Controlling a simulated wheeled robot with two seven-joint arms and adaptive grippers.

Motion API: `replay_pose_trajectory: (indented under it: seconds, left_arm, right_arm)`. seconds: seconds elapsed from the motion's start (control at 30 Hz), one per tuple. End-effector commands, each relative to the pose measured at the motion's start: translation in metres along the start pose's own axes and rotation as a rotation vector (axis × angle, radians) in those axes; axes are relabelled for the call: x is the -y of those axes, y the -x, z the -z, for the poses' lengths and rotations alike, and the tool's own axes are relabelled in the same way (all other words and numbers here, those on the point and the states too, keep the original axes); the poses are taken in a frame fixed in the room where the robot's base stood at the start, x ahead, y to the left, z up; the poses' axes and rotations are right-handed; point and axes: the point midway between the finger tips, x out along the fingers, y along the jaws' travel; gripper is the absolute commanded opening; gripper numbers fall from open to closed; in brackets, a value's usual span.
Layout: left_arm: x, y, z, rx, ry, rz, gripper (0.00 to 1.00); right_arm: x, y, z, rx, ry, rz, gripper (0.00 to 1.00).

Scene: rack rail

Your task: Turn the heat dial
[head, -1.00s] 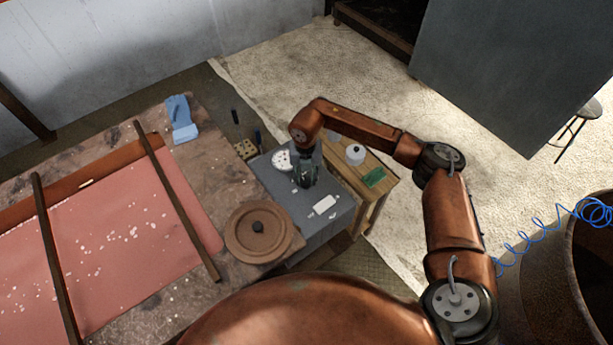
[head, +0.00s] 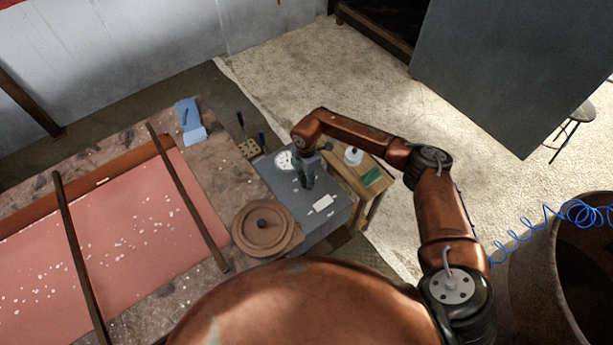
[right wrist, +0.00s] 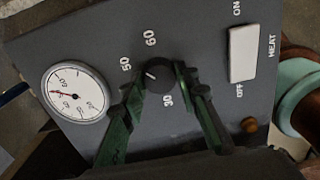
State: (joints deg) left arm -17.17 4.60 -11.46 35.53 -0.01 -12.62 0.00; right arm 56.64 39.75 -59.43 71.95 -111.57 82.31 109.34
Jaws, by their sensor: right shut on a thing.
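The heat dial (right wrist: 158,75) is a round black knob with a white pointer line on the grey control box (head: 335,207). Numbers 30, 50 and 60 are printed around it, and the pointer faces the upper left, below the 50. My right gripper (right wrist: 157,78) is shut on the dial, one green-and-black finger at each side; it also shows in the head view (head: 305,180), where it hides the dial. A round white gauge (right wrist: 76,92) with a red needle sits left of the dial. A white heat switch (right wrist: 243,53) with ON and OFF marks is to its right. My left gripper is out of view.
A workbench with a pink sheet (head: 140,235), dark bars and a round brown lid (head: 262,228) lies left of the box. A small wooden table (head: 368,195) holds a white container and a green piece. A blue coiled hose (head: 540,225) hangs at right.

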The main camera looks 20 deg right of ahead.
Motion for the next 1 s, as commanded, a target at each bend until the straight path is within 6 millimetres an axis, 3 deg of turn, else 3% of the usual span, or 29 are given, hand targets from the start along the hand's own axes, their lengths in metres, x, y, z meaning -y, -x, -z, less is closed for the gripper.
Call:
replay_pose_trajectory:
  seconds: [0.5,1.0]
  left_arm:
    - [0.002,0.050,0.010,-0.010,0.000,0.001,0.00]
    - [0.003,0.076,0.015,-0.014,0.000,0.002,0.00]
  right_arm:
    - [-0.001,0.005,-0.001,0.000,-0.482,-0.002,0.04]
    - [-0.001,0.003,-0.001,0.001,-0.766,-0.002,0.04]
